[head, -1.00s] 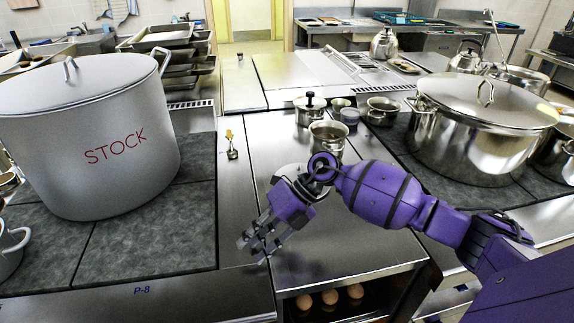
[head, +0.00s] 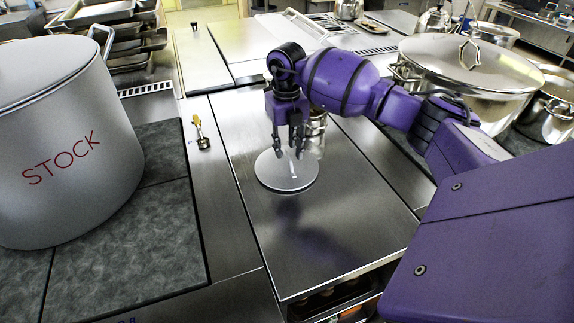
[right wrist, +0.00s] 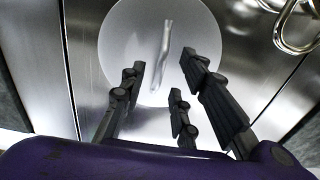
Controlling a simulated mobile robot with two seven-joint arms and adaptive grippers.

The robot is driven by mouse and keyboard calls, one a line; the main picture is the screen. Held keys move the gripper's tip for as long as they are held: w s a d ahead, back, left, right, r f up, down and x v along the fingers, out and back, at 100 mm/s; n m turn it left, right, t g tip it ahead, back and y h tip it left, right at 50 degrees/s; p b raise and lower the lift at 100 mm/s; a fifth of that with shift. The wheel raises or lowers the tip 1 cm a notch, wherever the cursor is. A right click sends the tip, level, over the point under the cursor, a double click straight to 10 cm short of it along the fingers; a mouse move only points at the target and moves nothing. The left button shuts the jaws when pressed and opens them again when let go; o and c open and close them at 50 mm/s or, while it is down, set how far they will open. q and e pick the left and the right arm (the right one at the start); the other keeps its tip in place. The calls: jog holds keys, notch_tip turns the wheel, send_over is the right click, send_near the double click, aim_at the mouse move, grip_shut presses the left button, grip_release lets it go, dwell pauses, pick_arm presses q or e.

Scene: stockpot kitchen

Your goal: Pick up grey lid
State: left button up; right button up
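The grey lid (head: 275,180) is a round, flat disc with a raised handle, lying on the steel counter in the middle of the head view. It also shows in the right wrist view (right wrist: 135,62), with its pale handle (right wrist: 166,50) standing out. My right gripper (head: 289,147) points down over the lid, its fingertips close to the handle. In the right wrist view my right gripper (right wrist: 172,85) has its fingers spread and nothing between them. Whether a fingertip touches the handle I cannot tell. My left gripper is not in view.
A large grey pot marked STOCK (head: 60,150) stands at the left on dark hob plates. A big lidded steel pot (head: 470,85) stands at the right. The counter in front of the lid (head: 320,235) is clear.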

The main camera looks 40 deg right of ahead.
jog(key=shift+f, duration=0.95)
grip_shut()
